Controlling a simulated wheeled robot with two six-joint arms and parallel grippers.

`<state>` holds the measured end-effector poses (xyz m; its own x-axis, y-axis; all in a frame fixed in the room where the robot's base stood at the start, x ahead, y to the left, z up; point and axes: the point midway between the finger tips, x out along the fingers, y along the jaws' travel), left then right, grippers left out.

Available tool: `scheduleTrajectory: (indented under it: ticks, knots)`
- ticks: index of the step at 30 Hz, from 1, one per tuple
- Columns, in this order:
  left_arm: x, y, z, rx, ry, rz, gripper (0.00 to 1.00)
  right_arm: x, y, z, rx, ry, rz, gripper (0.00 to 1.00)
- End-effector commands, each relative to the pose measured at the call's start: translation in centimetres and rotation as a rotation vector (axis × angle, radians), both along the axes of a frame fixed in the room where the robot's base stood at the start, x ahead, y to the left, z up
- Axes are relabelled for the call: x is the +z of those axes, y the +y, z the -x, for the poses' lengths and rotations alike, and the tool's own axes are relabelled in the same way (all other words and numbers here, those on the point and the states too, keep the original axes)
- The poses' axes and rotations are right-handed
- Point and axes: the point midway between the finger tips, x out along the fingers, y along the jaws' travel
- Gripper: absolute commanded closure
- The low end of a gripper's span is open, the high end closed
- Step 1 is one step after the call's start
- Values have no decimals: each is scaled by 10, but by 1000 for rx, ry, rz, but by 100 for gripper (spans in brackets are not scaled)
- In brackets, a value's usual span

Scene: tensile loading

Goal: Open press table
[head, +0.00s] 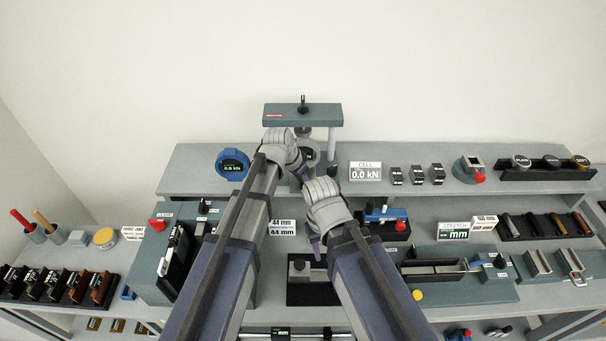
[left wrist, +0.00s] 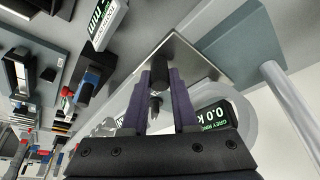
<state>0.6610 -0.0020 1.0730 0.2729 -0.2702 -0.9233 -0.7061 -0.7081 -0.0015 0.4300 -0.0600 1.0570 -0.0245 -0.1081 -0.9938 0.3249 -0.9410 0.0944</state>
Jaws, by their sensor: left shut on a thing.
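The press stands at the back middle of the raised shelf. Its grey-green crossbeam (head: 335,115) carries a black knob on top and rests on a pale post, which also shows in the left wrist view (left wrist: 290,105). My left gripper (head: 302,178) is low in front of the press. In the left wrist view its purple fingers (left wrist: 158,92) are shut on a small black knob (left wrist: 158,72). A grey ring with a green display (left wrist: 213,117) is just behind the fingers. My arms hide much of the press's lower part. My right gripper (head: 317,252) hangs over the lower bench; its finger gap is unclear.
A blue round gauge (head: 232,164) stands left on the shelf, and a CELL display (head: 365,172) reading 0.0 kN stands right. A dark machine (head: 165,262) is at left, and a long grey-green fixture (head: 465,290) at right.

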Motion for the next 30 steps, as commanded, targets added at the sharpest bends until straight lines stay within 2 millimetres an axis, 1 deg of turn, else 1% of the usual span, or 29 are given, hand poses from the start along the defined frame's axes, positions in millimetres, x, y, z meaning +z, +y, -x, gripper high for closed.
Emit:
scheduleTrajectory:
  ticks: [1, 9, 13, 15, 17, 25, 26, 30]
  knots:
    - [-1, 1, 15, -2, 2, 0, 100, 0, 0, 0, 0, 0, 0, 55]
    - [-1, 1, 64, -4, 3, -1, 100, 0, 0, 0, 0, 0, 0, 55]
    - [-1, 1, 86, -3, 5, -1, 100, 0, 0, 0, 0, 0, 0, 55]
    - [-1, 1, 92, -2, 5, -1, 100, 0, 0, 0, 0, 0, 0, 55]
    - [-1, 0, 95, -2, 5, -1, 100, 0, 0, 0, 0, 0, 0, 55]
    - [-1, 0, 93, -2, 4, -2, 100, 0, 0, 0, 0, 0, 0, 55]
    - [-1, 0, 93, -2, 4, -2, 72, 0, 0, 0, 0, 0, 0, 55]
    - [-1, 0, 93, -2, 3, -1, 56, 0, 0, 0, 0, 0, 0, 55]
